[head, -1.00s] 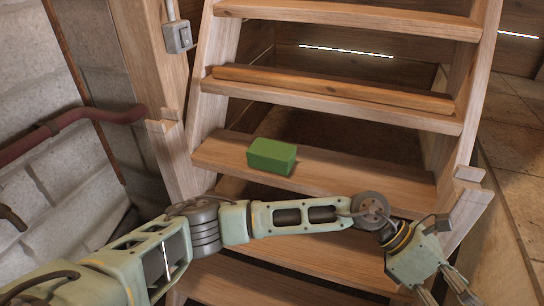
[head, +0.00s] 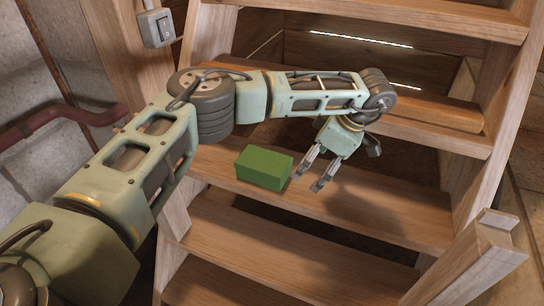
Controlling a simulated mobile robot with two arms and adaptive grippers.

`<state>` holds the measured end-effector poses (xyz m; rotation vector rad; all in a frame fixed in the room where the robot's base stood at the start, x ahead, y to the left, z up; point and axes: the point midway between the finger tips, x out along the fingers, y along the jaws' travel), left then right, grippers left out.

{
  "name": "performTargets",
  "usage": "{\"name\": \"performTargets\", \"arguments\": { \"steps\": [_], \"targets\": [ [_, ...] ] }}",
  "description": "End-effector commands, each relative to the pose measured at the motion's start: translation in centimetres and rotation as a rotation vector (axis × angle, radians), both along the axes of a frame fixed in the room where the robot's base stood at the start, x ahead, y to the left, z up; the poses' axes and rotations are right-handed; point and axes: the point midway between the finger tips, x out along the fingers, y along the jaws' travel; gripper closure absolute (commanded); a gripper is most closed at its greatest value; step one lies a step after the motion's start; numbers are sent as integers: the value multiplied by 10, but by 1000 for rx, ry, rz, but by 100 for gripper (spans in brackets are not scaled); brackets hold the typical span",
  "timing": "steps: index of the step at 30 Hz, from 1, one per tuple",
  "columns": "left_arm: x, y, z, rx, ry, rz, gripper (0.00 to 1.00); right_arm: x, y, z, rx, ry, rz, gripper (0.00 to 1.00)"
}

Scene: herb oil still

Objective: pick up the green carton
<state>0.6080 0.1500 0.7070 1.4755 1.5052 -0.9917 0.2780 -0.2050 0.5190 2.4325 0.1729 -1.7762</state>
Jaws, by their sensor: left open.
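The green carton (head: 263,168) is a small box lying on a middle tread of the wooden stairs in the head view. My left arm comes in from the left and passes behind and above the carton. My left gripper (head: 310,175) is just to the right of the carton, open and empty. Its fingers point down and a little left towards the tread. A gap shows between the fingers and the carton. Whether the fingertips touch the tread I cannot tell. My right gripper is not in view.
The carton's tread (head: 375,213) is bare to the right of my gripper. A higher tread (head: 440,108) runs behind my forearm. A wooden post (head: 470,262) stands at the lower right. A switch box (head: 156,28) and a dark red pipe (head: 75,118) are at the left.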

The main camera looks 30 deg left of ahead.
Motion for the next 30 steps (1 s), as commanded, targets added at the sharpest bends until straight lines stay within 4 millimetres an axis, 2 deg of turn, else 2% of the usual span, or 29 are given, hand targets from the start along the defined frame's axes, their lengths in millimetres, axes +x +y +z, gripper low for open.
{"name": "performTargets", "arguments": {
  "steps": [5,15,18,23,29,30],
  "targets": [
    [0,29,0,4,-1,6,8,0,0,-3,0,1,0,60],
    [-2,100,0,2,-1,5,8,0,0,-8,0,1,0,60],
    [-2,112,0,1,-2,4,8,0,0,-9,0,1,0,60],
    [-2,120,-1,1,0,0,8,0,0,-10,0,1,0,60],
    [-3,131,-28,2,2,2,8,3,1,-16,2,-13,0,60],
    [-3,132,-32,2,1,1,8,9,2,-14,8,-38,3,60]
  ]
}}
